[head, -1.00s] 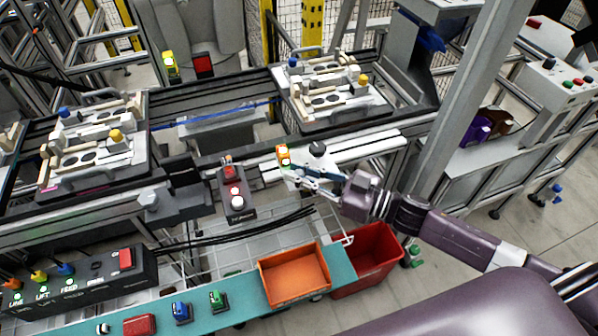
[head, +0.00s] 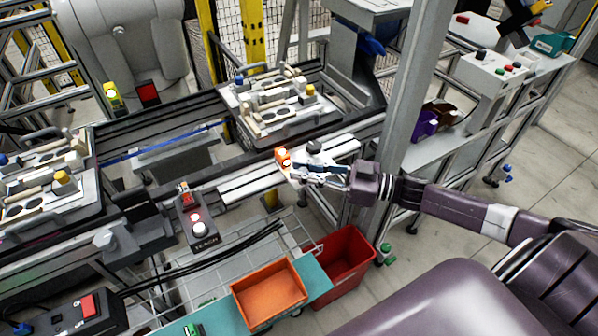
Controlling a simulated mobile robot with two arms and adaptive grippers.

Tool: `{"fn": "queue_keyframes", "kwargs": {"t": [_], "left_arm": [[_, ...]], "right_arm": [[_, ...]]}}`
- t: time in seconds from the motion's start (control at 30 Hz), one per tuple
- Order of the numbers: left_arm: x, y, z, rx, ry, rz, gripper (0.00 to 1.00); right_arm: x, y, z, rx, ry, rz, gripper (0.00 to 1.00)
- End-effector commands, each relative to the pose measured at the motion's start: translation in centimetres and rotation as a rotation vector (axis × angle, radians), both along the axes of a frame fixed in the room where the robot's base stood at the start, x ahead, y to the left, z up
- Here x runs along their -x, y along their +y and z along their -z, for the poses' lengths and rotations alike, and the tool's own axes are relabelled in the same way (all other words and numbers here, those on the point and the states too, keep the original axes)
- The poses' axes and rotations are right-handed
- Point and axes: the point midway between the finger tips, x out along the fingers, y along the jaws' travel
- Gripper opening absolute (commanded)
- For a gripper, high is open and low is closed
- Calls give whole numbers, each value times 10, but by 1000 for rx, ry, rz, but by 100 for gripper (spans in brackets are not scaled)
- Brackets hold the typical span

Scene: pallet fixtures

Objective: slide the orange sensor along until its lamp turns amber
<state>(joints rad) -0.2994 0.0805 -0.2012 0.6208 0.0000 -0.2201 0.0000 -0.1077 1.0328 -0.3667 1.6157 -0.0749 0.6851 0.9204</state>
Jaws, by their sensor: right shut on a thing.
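The orange sensor (head: 282,156) sits on the pale metal rail (head: 250,183) in front of the pallet conveyor. Its lamp glows bright, with a warm orange tint around a pale centre. My right gripper (head: 300,170) reaches in from the right and is shut on the sensor's mount, just right of the orange body. The fingers hide part of the mount, so the exact contact is hard to see. A dark knob (head: 315,147) shows just behind the fingers. My left gripper is out of view.
Pallet fixtures (head: 275,118) stand on the conveyor behind the rail. A TEACH button box (head: 197,225) is left of the sensor. An orange tray (head: 268,290) and a red bin (head: 345,262) are below. A grey post (head: 412,100) rises to the right.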

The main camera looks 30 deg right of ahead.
Motion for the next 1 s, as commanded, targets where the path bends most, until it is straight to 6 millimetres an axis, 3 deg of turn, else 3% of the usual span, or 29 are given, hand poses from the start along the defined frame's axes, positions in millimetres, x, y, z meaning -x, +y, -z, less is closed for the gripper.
{"fn": "queue_keyframes", "kwargs": {"t": [0.17, 0.57, 1.0], "left_arm": [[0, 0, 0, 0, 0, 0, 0], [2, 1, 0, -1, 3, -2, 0], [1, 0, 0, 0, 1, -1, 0]], "right_arm": [[0, 0, 0, 1, 1, 1, 32], [4, -4, 1, 1, 1, 0, 33], [51, -54, 2, 4, 6, 1, 33]]}}
